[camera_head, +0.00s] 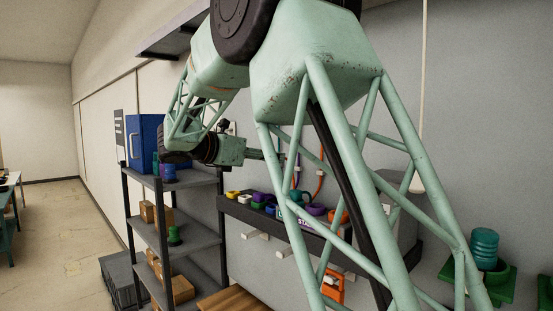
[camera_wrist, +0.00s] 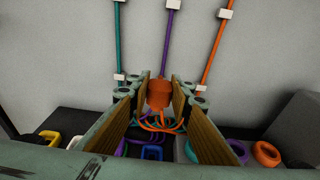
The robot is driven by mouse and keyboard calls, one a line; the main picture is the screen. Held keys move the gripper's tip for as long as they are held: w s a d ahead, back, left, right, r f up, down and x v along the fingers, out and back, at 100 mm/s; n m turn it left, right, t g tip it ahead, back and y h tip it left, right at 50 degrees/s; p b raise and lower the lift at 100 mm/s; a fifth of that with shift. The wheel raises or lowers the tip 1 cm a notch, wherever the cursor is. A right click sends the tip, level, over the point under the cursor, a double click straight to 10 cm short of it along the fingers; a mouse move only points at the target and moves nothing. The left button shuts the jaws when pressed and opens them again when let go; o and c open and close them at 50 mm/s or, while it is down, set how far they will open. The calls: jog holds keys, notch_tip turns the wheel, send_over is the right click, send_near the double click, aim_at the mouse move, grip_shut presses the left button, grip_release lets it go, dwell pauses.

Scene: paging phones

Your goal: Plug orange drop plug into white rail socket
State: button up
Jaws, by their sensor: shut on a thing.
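In the wrist view an orange plug (camera_wrist: 158,93) sits between the finger pads of my gripper (camera_wrist: 158,97), which is shut on it. Its wide end faces up the picture, and coloured cords lie below and behind it. A purple cable (camera_wrist: 171,40) runs down the wall behind it; I cannot tell whether they touch. An orange cable (camera_wrist: 213,48) runs on the right and a teal cable (camera_wrist: 118,40) on the left. White pieces sit on these cables, one on the orange cable (camera_wrist: 201,87); I cannot tell which is the rail socket. In the head view my gripper (camera_head: 258,154) is small and partly hidden.
A dark shelf (camera_head: 238,209) below the cables carries several coloured ring-like items, including an orange one (camera_wrist: 267,154). A grey rack (camera_head: 193,187) with boxes and a blue cabinet (camera_head: 146,143) stands left. A green holder with a teal item (camera_head: 484,248) is at right.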

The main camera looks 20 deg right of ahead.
jog(key=w+a, duration=0.3)
jog(key=w, duration=0.4)
jog(key=w+a, duration=0.3)
jog(key=w, duration=0.4)
jog(key=shift+a, duration=0.35)
dwell(1.0)
jog(key=shift+s+f, duration=0.15)
jog(key=shift+s, duration=0.1)
